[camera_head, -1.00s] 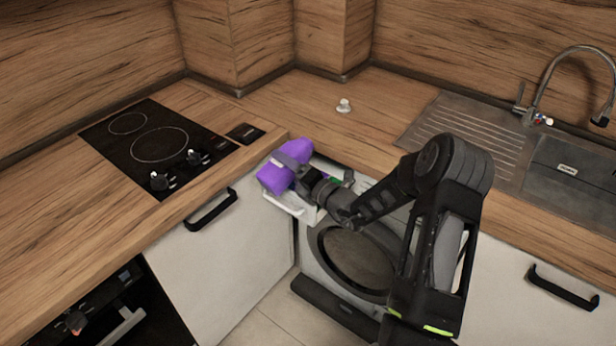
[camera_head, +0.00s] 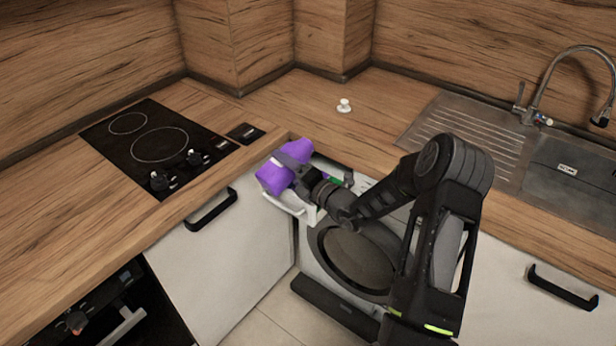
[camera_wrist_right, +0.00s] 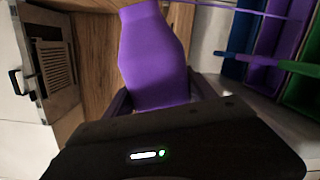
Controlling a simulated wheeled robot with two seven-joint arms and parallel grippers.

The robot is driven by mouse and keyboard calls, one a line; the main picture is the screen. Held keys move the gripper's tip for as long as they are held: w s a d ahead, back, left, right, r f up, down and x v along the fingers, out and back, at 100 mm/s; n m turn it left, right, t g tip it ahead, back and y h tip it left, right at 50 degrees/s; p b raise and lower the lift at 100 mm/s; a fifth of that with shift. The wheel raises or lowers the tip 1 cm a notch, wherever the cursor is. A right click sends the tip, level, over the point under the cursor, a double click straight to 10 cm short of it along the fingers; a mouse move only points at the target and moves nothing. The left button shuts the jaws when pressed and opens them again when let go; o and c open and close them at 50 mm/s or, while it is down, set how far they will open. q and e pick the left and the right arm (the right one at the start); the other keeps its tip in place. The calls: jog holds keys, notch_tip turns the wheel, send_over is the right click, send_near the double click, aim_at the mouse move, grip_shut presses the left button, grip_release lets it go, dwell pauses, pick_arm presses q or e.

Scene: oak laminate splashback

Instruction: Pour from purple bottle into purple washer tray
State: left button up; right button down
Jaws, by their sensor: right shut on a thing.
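The purple bottle (camera_head: 274,181) is tipped well over from upright, above the pulled-out washer drawer (camera_head: 299,209). My right gripper (camera_head: 293,172) is shut around it; the bottle also fills the middle of the right wrist view (camera_wrist_right: 152,55). In that view the drawer's purple tray (camera_wrist_right: 272,65) sits between a blue tray (camera_wrist_right: 236,48) and a green tray (camera_wrist_right: 300,75), to the right of the bottle. The head view shows only slivers of the trays behind the gripper. The bottle's mouth and any liquid cannot be made out. My left gripper is out of view.
The washer (camera_head: 355,258) stands under the counter corner, below my right arm. A small white object (camera_head: 344,105) is on the counter behind the drawer. The cooktop (camera_head: 155,145) is at left and the sink (camera_head: 570,175) at right. The counter between them is mostly clear.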

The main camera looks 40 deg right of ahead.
jog(key=shift+f+m, duration=0.1)
jog(key=shift+m, duration=0.2)
dwell(0.9)
jog(key=n+b, duration=0.1)
jog(key=f+n+b, duration=0.1)
jog(key=n+b, duration=0.1)
jog(key=n, duration=0.1)
jog(key=shift+d+f, duration=0.2)
jog(key=shift+d, duration=0.1)
jog(key=shift+w+r, duration=0.1)
jog(key=shift+r, duration=0.25)
jog(key=shift+r+p, duration=0.1)
jog(key=shift+p, duration=0.2)
